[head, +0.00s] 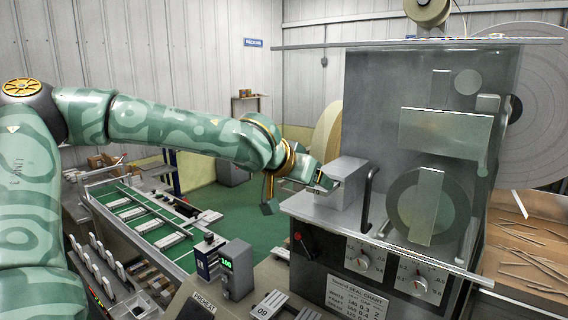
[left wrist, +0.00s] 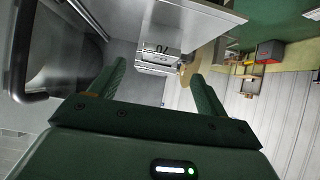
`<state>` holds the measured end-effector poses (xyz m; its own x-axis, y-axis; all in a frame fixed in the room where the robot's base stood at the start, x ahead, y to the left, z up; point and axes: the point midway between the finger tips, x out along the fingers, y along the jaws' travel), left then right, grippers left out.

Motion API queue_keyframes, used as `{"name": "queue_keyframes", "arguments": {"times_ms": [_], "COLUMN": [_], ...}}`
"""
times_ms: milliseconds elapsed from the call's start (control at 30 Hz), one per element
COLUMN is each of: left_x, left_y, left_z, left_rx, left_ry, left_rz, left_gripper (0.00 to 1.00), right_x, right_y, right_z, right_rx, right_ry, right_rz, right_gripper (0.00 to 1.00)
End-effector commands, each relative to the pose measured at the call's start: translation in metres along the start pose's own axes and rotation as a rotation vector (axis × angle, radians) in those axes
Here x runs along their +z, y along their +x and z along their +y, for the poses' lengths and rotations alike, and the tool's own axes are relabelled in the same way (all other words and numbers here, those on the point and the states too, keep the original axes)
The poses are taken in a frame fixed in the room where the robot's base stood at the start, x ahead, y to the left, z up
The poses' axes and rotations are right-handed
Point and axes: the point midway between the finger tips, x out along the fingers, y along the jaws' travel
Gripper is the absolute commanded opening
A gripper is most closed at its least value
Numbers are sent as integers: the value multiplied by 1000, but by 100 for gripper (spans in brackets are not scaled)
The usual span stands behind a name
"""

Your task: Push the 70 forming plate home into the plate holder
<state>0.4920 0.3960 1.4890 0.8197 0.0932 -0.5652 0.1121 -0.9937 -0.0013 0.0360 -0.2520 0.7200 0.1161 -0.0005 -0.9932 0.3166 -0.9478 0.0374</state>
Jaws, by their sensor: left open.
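The 70 forming plate (left wrist: 158,58) is a pale metal block with its number inverted in the left wrist view. It sits at the end face of the grey box-shaped plate holder (head: 345,182) on the machine; its end also shows small in the head view (head: 323,184). How deep it sits I cannot tell. My left gripper (head: 292,190) is at the holder's left side with its fingers spread. In the left wrist view its fingers (left wrist: 158,76) stand apart and empty, with the plate beyond and between the tips. Contact with the plate is unclear. My right gripper is not in view.
A black bar handle (head: 368,198) stands right of the holder. Below are the machine's dials (head: 358,260) and a red-knobbed lever (head: 298,238). A preheat unit with a green display (head: 236,270) and a 09 plate (head: 268,305) are in front. A green conveyor (head: 140,220) lies left.

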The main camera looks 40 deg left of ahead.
Motion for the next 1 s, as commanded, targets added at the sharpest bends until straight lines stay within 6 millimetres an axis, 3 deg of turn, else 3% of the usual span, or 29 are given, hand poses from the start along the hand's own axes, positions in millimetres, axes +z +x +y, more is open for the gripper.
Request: {"name": "queue_keyframes", "arguments": {"times_ms": [200,500,700,1000], "left_x": [-2,-1,0,0], "left_y": [-52,-103,-114,-114], "left_z": [0,0,0,0], "left_rx": [0,-1,0,0], "left_ry": [1,2,0,0], "left_rz": [7,3,0,0], "left_gripper": [76,76,76,76], "right_x": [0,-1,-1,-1], "right_y": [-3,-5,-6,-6], "right_z": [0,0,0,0], "right_rx": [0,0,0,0], "right_ry": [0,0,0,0], "right_rz": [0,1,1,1], "right_gripper": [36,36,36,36]}}
